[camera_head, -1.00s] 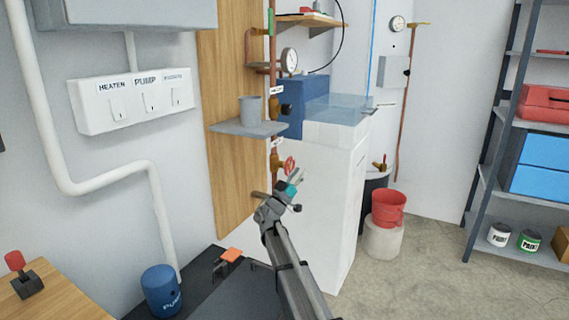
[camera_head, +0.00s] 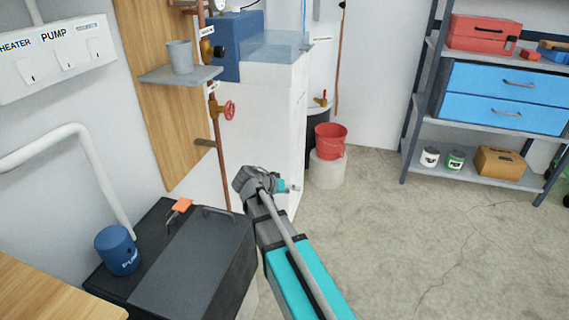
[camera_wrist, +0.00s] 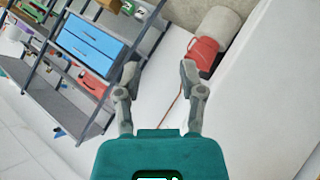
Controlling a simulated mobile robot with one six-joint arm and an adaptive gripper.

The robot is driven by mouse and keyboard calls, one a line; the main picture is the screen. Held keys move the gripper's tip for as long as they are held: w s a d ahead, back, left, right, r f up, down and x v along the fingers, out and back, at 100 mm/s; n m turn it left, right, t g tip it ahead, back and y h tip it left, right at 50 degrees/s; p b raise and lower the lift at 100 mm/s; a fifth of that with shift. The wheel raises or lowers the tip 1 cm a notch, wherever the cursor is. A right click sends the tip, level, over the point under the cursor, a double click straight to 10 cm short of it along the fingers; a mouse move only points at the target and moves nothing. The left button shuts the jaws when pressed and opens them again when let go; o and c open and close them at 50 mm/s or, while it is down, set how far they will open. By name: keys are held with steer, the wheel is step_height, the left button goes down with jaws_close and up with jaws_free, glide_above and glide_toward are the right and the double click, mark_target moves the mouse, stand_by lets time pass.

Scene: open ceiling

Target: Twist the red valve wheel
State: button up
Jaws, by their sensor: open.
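The red valve wheel (camera_head: 229,110) sits on a brass fitting on the vertical copper pipe, in front of the wooden panel. In the head view my arm reaches up from the bottom, and its wrist end is below and right of the wheel, well apart from it. The fingers are mostly hidden there behind the wrist. In the wrist view my gripper (camera_wrist: 160,82) is open, with two grey fingers spread and nothing between them. The wheel does not show in the wrist view.
A grey shelf with a cup (camera_head: 180,57) juts out above the wheel. A white cabinet (camera_head: 262,130) stands to its right. A black box (camera_head: 190,265) and blue pump (camera_head: 117,250) are lower left. A red bucket (camera_head: 330,140) and shelving (camera_head: 420,110) stand right; the floor between is clear.

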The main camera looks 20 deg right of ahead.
steer(key=s+a+f+n+g+y+p, duration=0.1)
steer(key=s+a+f+n+y, duration=0.1)
steer(key=s+a+y, duration=0.3)
steer(key=s+a+f+n+g+y+p, duration=0.1)
steer(key=s+a+f+n+g+y, duration=0.1)
steer(key=s, duration=0.9)
steer(key=shift+a+f+n+y, duration=0.7)
steer(key=shift+a+n+y, duration=0.4)
steer(key=shift+a+y, duration=0.65)
